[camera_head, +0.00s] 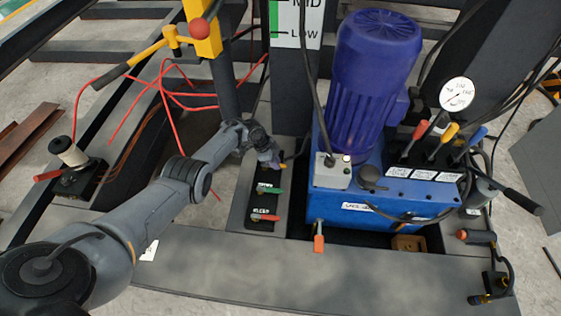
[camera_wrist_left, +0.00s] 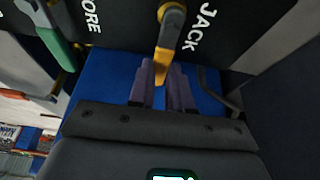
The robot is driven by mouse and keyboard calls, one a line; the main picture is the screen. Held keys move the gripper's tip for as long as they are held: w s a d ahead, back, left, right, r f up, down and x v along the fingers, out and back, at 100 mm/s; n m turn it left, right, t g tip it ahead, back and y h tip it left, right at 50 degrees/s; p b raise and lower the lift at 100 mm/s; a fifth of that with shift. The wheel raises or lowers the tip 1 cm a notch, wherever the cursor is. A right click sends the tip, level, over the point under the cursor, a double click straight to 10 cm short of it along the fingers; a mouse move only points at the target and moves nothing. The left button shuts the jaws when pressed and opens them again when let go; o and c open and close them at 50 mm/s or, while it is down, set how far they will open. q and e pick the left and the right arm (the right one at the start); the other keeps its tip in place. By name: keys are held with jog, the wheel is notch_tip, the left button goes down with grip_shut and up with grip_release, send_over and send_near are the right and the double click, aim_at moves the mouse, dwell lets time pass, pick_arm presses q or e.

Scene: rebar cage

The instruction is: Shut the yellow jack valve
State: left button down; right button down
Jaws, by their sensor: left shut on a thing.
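The yellow jack valve handle (camera_head: 283,166) sits at the top of the dark valve panel, left of the blue power unit. In the left wrist view, the yellow handle (camera_wrist_left: 170,30) is beside the white JACK label and its end reaches down between my purple fingers. My left gripper (camera_head: 270,160) is at this valve, shut on the handle; in the left wrist view its fingertips (camera_wrist_left: 164,78) are on either side of the handle's end. The arm and gripper hide part of the valve in the head view. My right gripper is not in view.
A green handle (camera_head: 270,190) and a red handle (camera_head: 265,217) are below on the same panel. The blue power unit (camera_head: 385,195) with its motor (camera_head: 372,80) stands close on the right. Red hoses (camera_head: 165,95) loop at the left. An orange-handled lever (camera_head: 318,243) is at the unit's front.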

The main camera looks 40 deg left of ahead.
pick_arm(q)
jog(key=shift+s+d+f+m, duration=0.1)
jog(key=shift+s+m, duration=0.05)
jog(key=shift+m, duration=0.15)
jog(key=c, duration=1)
grip_release()
jog(key=shift+c, duration=0.2)
jog(key=p+v, duration=0.8)
jog(key=v, duration=0.3)
jog(key=shift+f, duration=0.1)
